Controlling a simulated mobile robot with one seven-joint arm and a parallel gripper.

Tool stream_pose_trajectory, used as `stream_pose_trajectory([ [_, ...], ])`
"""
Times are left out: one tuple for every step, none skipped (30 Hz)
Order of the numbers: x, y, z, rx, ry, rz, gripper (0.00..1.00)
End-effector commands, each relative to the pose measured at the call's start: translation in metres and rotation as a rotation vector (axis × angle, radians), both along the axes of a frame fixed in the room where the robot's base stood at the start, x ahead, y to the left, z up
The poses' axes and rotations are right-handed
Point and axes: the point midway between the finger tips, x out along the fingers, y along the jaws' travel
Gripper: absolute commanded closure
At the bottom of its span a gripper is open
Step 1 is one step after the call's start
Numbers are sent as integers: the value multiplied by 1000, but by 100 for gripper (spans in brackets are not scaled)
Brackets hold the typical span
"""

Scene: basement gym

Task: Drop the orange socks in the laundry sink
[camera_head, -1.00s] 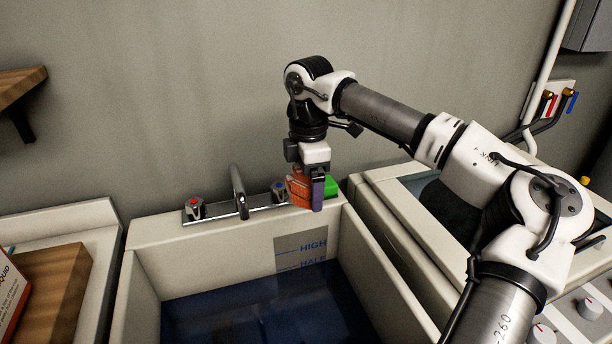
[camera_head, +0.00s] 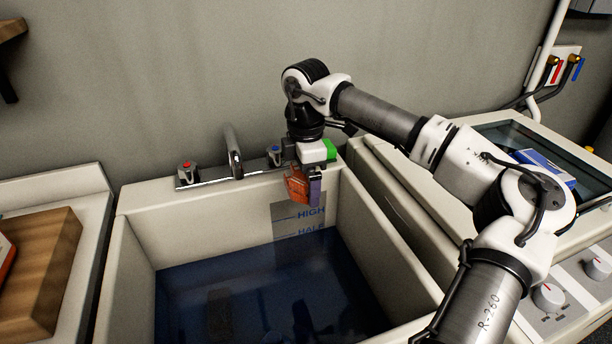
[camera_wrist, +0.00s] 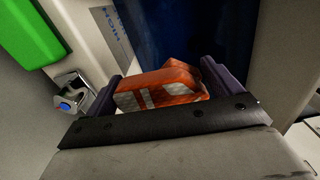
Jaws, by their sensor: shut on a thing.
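The orange socks (camera_head: 297,184) are a folded orange bundle with pale stripes. My gripper (camera_head: 306,188) is shut on them, with a purple finger on the near side, and holds them at the back right of the laundry sink (camera_head: 180,228), near its back wall. In the wrist view the socks (camera_wrist: 165,88) sit between the two dark purple fingers of my gripper (camera_wrist: 160,92), with the dark sink water beyond. The sink is a deep cream basin with dark blue water (camera_head: 255,300) and HIGH and HALF level marks on its back wall.
A tap (camera_head: 234,152) with red and blue-capped knobs stands on the sink's back rim. A green block (camera_head: 329,149) is close behind my gripper. A wooden board (camera_head: 42,255) lies left. A machine with a glass lid (camera_head: 500,137) and a blue box (camera_head: 545,165) stands right.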

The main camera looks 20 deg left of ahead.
Motion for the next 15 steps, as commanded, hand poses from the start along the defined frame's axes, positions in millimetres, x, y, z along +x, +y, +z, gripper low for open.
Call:
stream_pose_trajectory([
  [0,0,0,0,0,0,32],
  [0,0,0,0,0,0,32],
  [0,0,0,0,0,0,32],
  [0,0,0,0,0,0,32],
  [0,0,0,0,0,0,32],
  [0,0,0,0,0,0,32],
  [0,0,0,0,0,0,32],
  [0,0,0,0,0,0,32],
  [0,0,0,0,0,0,7],
  [0,0,0,0,0,0,3],
  [0,0,0,0,0,0,0],
  [0,0,0,0,0,0,0],
  [0,0,0,0,0,0,0],
  [0,0,0,0,0,0,0],
  [0,0,0,0,0,0,0],
])
